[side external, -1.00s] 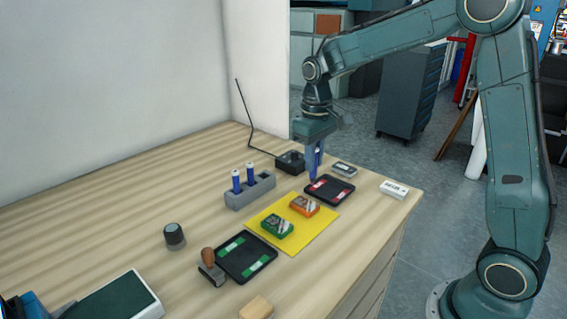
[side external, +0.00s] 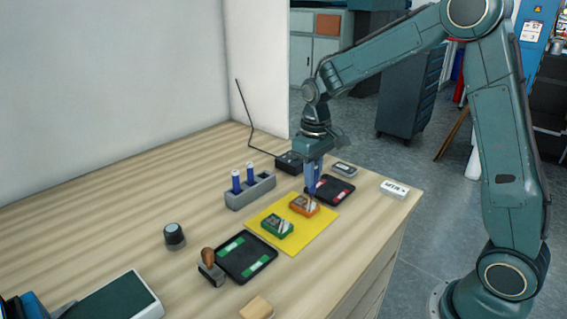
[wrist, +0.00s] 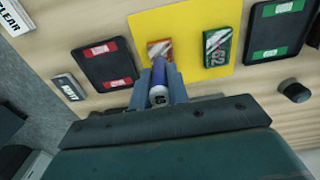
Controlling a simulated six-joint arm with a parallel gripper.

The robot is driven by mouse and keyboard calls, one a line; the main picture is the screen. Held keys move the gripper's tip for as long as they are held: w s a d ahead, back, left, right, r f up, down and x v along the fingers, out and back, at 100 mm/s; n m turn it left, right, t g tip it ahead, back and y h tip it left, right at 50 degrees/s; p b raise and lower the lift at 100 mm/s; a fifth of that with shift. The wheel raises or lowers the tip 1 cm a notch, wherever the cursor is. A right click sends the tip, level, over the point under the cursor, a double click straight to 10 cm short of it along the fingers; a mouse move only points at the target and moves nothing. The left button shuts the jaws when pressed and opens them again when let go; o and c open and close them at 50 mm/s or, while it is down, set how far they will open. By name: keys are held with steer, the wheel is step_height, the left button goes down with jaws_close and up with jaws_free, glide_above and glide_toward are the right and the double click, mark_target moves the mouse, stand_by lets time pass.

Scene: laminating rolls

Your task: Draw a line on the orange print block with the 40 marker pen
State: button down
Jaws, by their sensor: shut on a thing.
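My gripper (side external: 311,187) is shut on a blue marker pen, which shows in the wrist view (wrist: 159,88) between the two fingers with its pale end toward the camera. I cannot read the number on it clearly. The orange print block (side external: 304,206) lies on the yellow sheet (side external: 322,228). The gripper is low at the block's far edge, and the pen tip is hidden. In the wrist view the orange block (wrist: 160,47) is just beyond the fingertips, partly covered by them. I cannot tell whether the pen touches it. A green block (side external: 277,226) lies beside it on the sheet.
A grey pen holder (side external: 250,192) with two blue pens stands left of the sheet. A black tray with red labels (side external: 335,190) and one with green labels (side external: 246,257) flank the sheet. A wooden-handled stamp (side external: 209,265) and a dark knob (side external: 174,236) are nearer.

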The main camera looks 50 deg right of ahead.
steer(key=shift+f, duration=0.9)
steer(key=shift+f, duration=0.45)
stand_by(0.7)
steer(key=shift+w, duration=2.15)
stand_by(1.5)
step_height(320, 180, up, 6)
stand_by(1.1)
steer(key=shift+s+a+f, duration=0.6)
steer(key=shift+a+f, duration=0.25)
steer(key=shift+f, duration=0.15)
steer(key=shift+s+a+f, duration=0.55)
steer(key=shift+a+f, duration=0.3)
steer(key=shift+f, duration=0.2)
steer(key=shift+s+a+f, duration=0.6)
steer(key=shift+a+f, duration=0.25)
steer(key=shift+f, duration=0.15)
